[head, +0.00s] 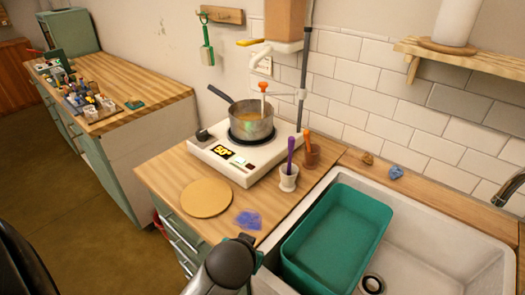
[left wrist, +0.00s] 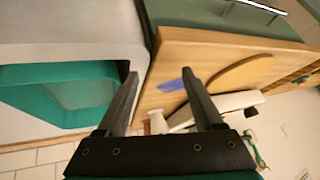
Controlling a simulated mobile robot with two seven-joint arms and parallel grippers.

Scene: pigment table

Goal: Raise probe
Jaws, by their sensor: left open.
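The probe (head: 263,88), with an orange top and a pale stem, stands upright with its lower end inside the grey pot (head: 251,124). A pale arm reaches from beside the probe to a grey upright rod (head: 304,75). The pot sits on a white hotplate (head: 221,158) with a lit yellow display. My left gripper (left wrist: 161,74) is open and empty in the left wrist view. In the head view my left arm is at the bottom centre, well in front of the hotplate. My right gripper is out of view.
A round wooden board (head: 206,198) and blue-violet powder (head: 249,219) lie on the counter before the hotplate. A white mortar with a purple pestle (head: 289,177) and a brown cup (head: 311,155) stand right. A green basin (head: 337,235) sits in the sink.

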